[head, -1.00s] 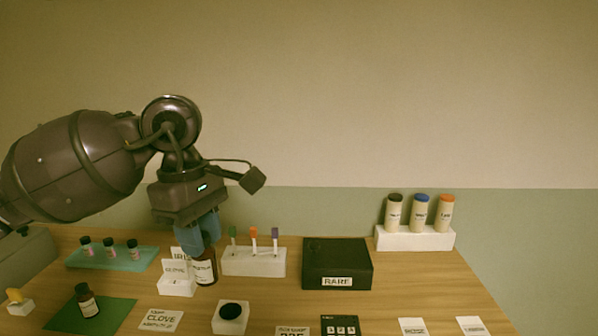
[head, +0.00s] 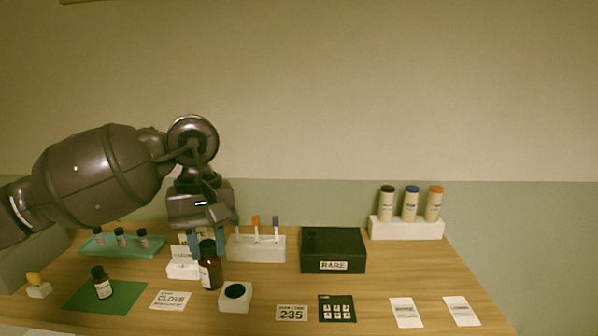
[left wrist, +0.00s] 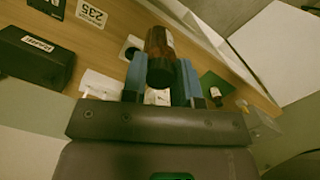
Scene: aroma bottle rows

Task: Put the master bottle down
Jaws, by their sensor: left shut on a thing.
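My left gripper (head: 209,240) is shut on a brown bottle with a black cap and white label (head: 212,272). The bottle looks about upright, just left of the white block with a black round top (head: 235,297). I cannot tell whether its base touches the table. In the left wrist view the brown bottle (left wrist: 160,58) sits between the blue fingers (left wrist: 161,82). A second, smaller brown bottle (head: 103,288) stands on the green mat (head: 130,294) at the left. My right gripper is not in view.
A white card stand (head: 183,271) is close left of the held bottle. A white rack with colored sticks (head: 258,250) and the black RARE box (head: 333,248) stand behind. Cards (head: 170,300) lie along the front. A teal tray of vials (head: 100,250) is at the left.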

